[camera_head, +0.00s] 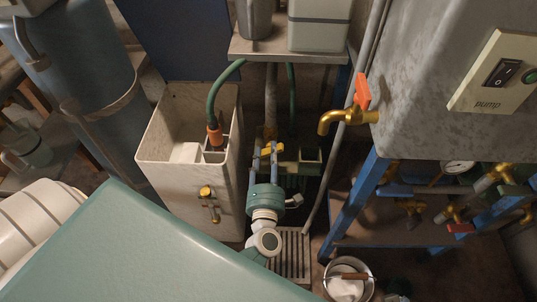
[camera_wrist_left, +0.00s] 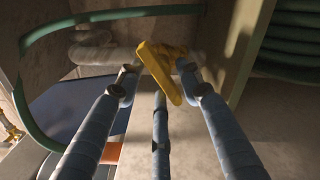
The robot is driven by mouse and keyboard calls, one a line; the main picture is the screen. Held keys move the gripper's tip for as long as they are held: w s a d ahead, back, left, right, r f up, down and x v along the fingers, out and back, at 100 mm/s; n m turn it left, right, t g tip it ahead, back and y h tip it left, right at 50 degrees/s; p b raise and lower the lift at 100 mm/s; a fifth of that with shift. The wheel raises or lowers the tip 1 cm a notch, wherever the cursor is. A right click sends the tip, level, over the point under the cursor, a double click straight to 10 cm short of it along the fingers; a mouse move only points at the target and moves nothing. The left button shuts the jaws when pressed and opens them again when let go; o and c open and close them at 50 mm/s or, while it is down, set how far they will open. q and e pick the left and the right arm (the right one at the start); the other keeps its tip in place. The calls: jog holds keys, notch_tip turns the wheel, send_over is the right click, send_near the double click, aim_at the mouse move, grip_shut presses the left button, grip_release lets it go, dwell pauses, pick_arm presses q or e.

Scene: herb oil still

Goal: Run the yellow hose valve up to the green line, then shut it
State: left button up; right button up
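The yellow hose valve's lever (camera_head: 268,150) shows in the head view below the small shelf, at the end of my left gripper. My left gripper (camera_head: 266,156) reaches up from the bottom centre with its fingers on either side of the lever. In the left wrist view the yellow lever (camera_wrist_left: 163,72) lies tilted between the fingertips (camera_wrist_left: 158,72). The fingers stand apart, with a small gap at the left tip; contact at the right tip is unclear. I cannot make out a green line. My right gripper is not in view.
A pale bin (camera_head: 165,155) stands left, with a green hose (camera_head: 213,96) running to an orange fitting (camera_head: 214,136) inside it. A brass tap with an orange handle (camera_head: 362,91) juts from the grey tank (camera_head: 430,60) at right. A bucket (camera_head: 349,280) stands low.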

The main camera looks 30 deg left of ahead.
pick_arm(q)
jog(key=v, duration=1.2)
dwell(6.8)
